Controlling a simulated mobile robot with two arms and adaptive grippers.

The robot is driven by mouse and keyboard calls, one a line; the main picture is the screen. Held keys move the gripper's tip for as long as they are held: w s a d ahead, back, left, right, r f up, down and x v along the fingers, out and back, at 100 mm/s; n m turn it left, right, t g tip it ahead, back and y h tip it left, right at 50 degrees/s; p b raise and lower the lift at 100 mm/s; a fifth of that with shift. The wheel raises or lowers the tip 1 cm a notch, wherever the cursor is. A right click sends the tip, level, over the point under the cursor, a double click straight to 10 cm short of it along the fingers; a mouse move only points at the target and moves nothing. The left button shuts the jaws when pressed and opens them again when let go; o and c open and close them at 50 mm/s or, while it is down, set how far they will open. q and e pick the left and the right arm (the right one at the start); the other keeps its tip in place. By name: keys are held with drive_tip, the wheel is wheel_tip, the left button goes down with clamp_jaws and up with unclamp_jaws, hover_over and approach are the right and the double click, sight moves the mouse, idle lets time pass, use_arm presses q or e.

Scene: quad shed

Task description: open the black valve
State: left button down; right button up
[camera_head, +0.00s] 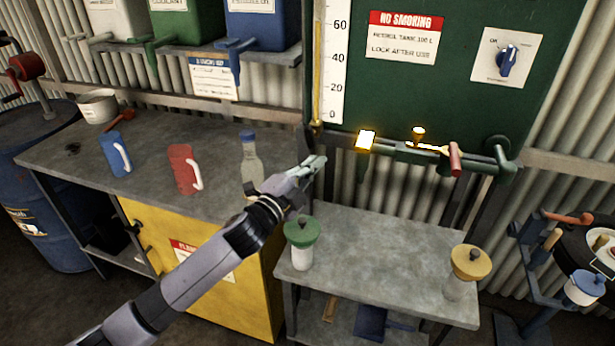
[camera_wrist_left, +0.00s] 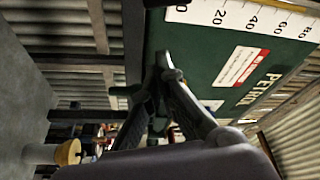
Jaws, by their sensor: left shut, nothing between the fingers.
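A dark, narrow lever-like part (camera_head: 307,141) stands at the lower left of the green tank (camera_head: 430,95), below the gauge tube; it may be the black valve, but I cannot tell for sure. My left gripper (camera_head: 318,163) is shut and empty, just below and right of that part. Whether they touch is unclear. In the left wrist view my gripper's fingers (camera_wrist_left: 165,62) converge close to a dark part (camera_wrist_left: 174,77) at the tank's edge. A pipe under the tank carries a red-handled lever (camera_head: 455,159). My right gripper is not in view.
A bench (camera_head: 215,135) at left holds a blue jug (camera_head: 114,153), a red jug (camera_head: 182,168) and a clear bottle (camera_head: 250,165) close to my left arm. A lower table (camera_head: 380,250) holds a green-topped container (camera_head: 301,232) and a yellow-topped one (camera_head: 471,262); its middle is clear.

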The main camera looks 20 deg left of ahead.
use_arm(q)
drive_tip(key=shift+s+a, duration=0.15)
drive_tip(key=shift+s, duration=1.15)
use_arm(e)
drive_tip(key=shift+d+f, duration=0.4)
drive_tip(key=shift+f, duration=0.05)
